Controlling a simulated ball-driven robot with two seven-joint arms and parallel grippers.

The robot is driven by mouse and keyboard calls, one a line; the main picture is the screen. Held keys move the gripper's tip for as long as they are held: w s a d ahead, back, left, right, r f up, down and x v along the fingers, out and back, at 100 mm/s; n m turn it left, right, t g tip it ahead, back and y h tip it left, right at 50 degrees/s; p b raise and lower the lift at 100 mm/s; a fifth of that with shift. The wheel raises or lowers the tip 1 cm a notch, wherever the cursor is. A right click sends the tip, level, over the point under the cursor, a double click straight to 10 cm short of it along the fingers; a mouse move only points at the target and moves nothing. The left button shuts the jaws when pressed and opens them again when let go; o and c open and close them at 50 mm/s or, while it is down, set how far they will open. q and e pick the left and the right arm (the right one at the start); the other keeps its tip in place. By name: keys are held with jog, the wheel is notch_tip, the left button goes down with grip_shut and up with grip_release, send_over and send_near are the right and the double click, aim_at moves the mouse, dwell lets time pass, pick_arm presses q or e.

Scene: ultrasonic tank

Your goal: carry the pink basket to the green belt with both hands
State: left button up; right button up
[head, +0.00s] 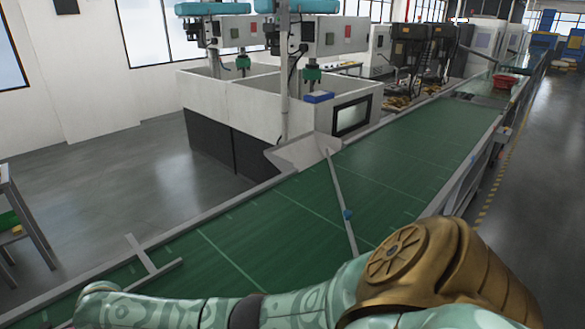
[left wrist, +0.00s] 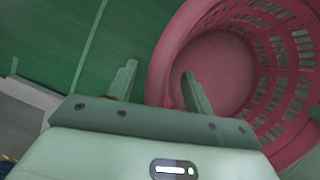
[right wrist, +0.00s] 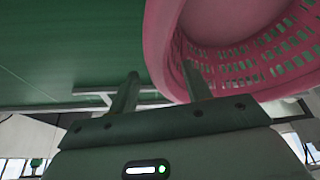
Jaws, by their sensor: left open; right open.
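The pink basket (left wrist: 167,62) fills the right of the left wrist view, with slotted walls and an empty-looking inside. It also shows at the upper right of the right wrist view (right wrist: 164,48). My left gripper (left wrist: 158,82) is open, with the basket's rim edge between its fingertips in the picture. My right gripper (right wrist: 161,83) is open at another part of the rim, one finger overlapping the basket. I cannot tell whether either touches it. The green belt (head: 300,210) runs diagonally across the head view. Both grippers are out of the head view.
A thin metal bar (head: 342,200) crosses the belt. A metal guide (head: 145,258) lies at its near left edge. White tank housings (head: 245,115) stand behind the belt. A small red basket (head: 503,81) sits far down the line. Much of the belt is clear.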

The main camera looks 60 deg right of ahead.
pick_arm(q)
jog(key=v, duration=1)
jog(key=shift+a+r, duration=0.15)
jog(key=shift+r, duration=0.2)
pick_arm(e)
jog(key=shift+a, duration=0.1)
pick_arm(q)
jog(key=shift+r, duration=0.1)
pick_arm(e)
jog(key=shift+r, duration=0.15)
jog(key=v, duration=1.1)
jog(key=shift+r, duration=0.35)
jog(key=shift+s, duration=0.1)
pick_arm(q)
jog(key=shift+s, duration=0.1)
pick_arm(e)
jog(key=shift+s+f, duration=0.1)
